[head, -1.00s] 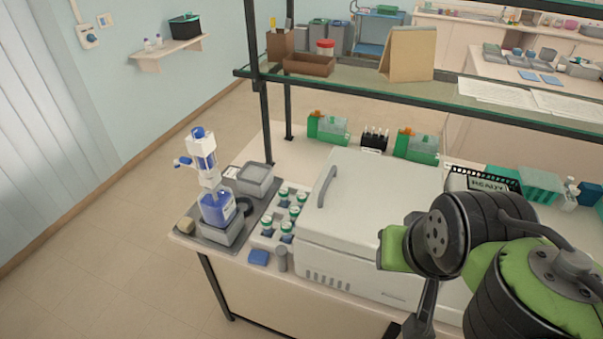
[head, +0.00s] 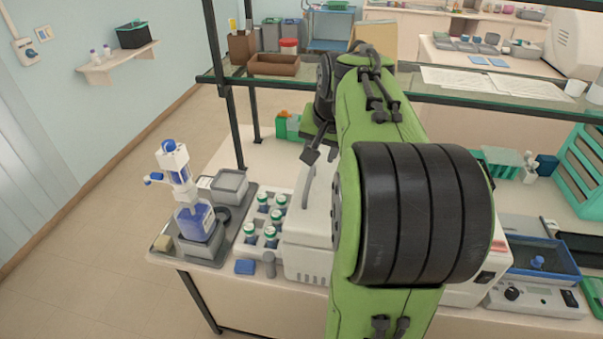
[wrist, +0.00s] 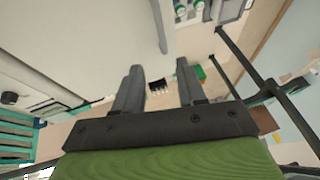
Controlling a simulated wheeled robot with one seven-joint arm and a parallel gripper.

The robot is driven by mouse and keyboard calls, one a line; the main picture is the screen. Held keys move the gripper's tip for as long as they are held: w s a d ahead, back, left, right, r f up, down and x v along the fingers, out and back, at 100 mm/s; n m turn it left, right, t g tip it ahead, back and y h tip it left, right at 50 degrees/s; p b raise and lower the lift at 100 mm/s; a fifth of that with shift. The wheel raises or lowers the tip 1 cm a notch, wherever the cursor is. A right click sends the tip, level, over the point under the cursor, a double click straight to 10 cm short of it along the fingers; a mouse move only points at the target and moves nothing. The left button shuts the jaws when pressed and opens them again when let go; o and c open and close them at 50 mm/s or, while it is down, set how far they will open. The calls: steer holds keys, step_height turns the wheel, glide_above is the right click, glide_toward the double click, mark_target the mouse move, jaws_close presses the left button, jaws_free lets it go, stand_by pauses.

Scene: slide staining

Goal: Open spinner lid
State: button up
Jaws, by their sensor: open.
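The spinner (head: 305,262) is a white box on the bench, mostly hidden behind my arm in the head view. Its lid (head: 298,226) looks down on the body, with a curved grey handle (head: 308,186) on top. In the wrist view, the lid (wrist: 105,35) fills the upper left, and the handle (wrist: 159,24) runs down from the top edge. My gripper (wrist: 158,68) is open and empty. Its two dark fingers point towards the handle's side, apart from it. In the head view, the gripper (head: 312,148) is at the far side of the spinner, partly hidden by my arm.
A rack of green-capped bottles (head: 247,238) and a tray with a blue-filled dispenser (head: 195,222) stand left of the spinner. A balance (head: 535,297) stands right. A shelf (head: 480,103) crosses behind, close to my arm. A small black rack (wrist: 158,86) shows between the fingers.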

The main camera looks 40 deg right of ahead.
mark_target(310, 177)
steer(key=x, duration=0.6)
steer(key=b+x, duration=0.1)
steer(key=x, duration=0.5)
steer(key=shift+w+d+f, duration=0.1)
steer(key=shift+w+f, duration=0.1)
steer(key=shift+w, duration=0.15)
steer(key=shift+s, duration=0.1)
jaws_close()
